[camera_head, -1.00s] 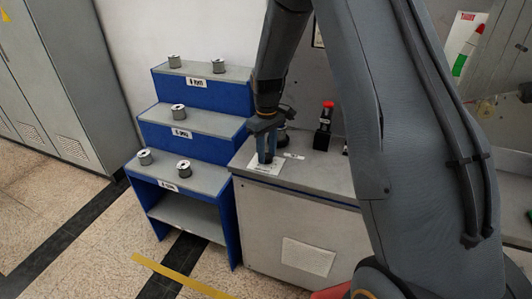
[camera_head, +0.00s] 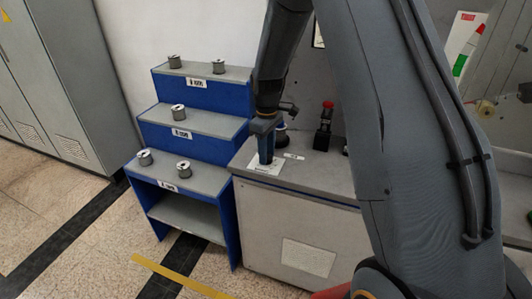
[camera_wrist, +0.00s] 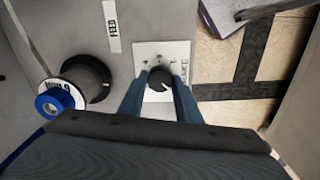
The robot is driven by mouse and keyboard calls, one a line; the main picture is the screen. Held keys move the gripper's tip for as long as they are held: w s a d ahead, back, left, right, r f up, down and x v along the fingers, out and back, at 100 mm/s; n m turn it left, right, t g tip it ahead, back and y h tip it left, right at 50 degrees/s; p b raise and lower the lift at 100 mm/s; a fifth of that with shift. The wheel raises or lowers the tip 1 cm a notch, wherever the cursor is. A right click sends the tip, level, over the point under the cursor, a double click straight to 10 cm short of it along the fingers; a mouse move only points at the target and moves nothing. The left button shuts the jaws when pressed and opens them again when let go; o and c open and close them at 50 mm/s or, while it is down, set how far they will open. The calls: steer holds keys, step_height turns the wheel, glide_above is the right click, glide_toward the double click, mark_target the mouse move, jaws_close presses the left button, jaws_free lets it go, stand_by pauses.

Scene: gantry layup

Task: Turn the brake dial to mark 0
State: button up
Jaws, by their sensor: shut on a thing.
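The brake dial (camera_wrist: 159,80) is a round dark knob on a white marked plate (camera_wrist: 176,51) in the wrist view. A light pointer line shows on the knob, but the marks on the plate are too small to read. My gripper (camera_wrist: 160,90) has its two blue fingers on either side of the dial, shut on it. In the head view my gripper (camera_head: 266,160) points down onto the plate (camera_head: 264,170) at the cabinet top's front left, and hides the dial.
A spool (camera_wrist: 82,82) sits on the cabinet left of the dial in the wrist view, near a "FEED" label (camera_wrist: 112,27). A red-topped device (camera_head: 324,125) stands at the back. Blue stepped shelves (camera_head: 186,147) with several spools stand to the left.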

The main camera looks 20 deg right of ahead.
steer(key=o, duration=0.8)
steer(key=shift+w+r, duration=0.25)
steer(key=shift+w, duration=0.05)
steer(key=shift+o, duration=1.3)
steer(key=shift+s+f, duration=0.15)
steer(key=shift+r+b, duration=1.1)
steer(key=shift+r, duration=2.85)
steer(key=s+f+m+t, duration=0.1)
steer(key=s+m, duration=0.7)
steer(key=s, duration=1.7)
steer(key=shift+s+m, duration=0.25)
steer(key=shift+m, duration=0.15)
